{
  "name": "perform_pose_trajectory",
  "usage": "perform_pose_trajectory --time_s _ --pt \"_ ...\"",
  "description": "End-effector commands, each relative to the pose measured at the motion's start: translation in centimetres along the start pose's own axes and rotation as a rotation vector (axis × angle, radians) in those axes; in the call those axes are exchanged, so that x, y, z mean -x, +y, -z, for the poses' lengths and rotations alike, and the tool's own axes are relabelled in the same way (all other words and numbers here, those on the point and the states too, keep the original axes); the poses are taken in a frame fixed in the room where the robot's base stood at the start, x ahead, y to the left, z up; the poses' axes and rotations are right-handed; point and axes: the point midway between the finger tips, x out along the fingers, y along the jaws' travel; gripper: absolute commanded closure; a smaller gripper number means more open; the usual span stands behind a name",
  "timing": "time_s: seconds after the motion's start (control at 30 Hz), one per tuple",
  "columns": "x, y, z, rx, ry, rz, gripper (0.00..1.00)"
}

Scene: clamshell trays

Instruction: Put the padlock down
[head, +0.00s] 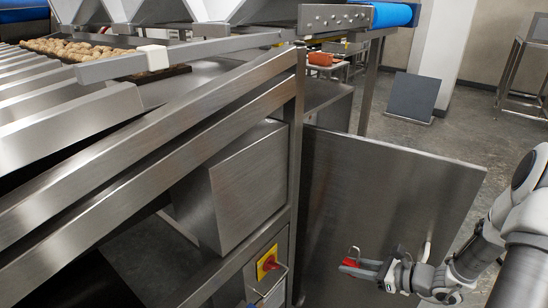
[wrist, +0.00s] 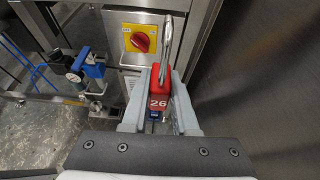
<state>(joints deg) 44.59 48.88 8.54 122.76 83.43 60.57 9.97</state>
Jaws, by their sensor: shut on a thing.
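A red padlock (wrist: 158,90) with the number 26 and a metal shackle is between the fingers of my gripper (wrist: 159,108) in the wrist view. The gripper is shut on its body, and the shackle points up in that picture. In the head view the padlock (head: 349,262) shows small and red at the tips of my gripper (head: 355,267), in front of a steel panel at the lower right. The padlock is held in the air; I cannot tell how far it is from the nearest surface.
A yellow plate with a red rotary switch (head: 267,262) is on the machine frame left of my gripper; the switch (wrist: 140,41) also shows beyond the padlock in the wrist view. A large steel panel (head: 390,190) stands close behind my gripper. Blue valve parts (wrist: 95,70) are at left.

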Motion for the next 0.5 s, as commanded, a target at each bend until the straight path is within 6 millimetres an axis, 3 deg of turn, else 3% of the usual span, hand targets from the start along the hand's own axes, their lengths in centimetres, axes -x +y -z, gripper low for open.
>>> perform_pose_trajectory --time_s 0.03,0.2,0.5 --pt "-0.2 -0.1 -2.1 0.011 -0.002 -0.004 1.00" --pt "-0.8 0.0 -7.6 0.014 -0.009 -0.015 1.00" --pt "-1.2 1.3 -15.1 0.009 -0.021 -0.031 1.00"
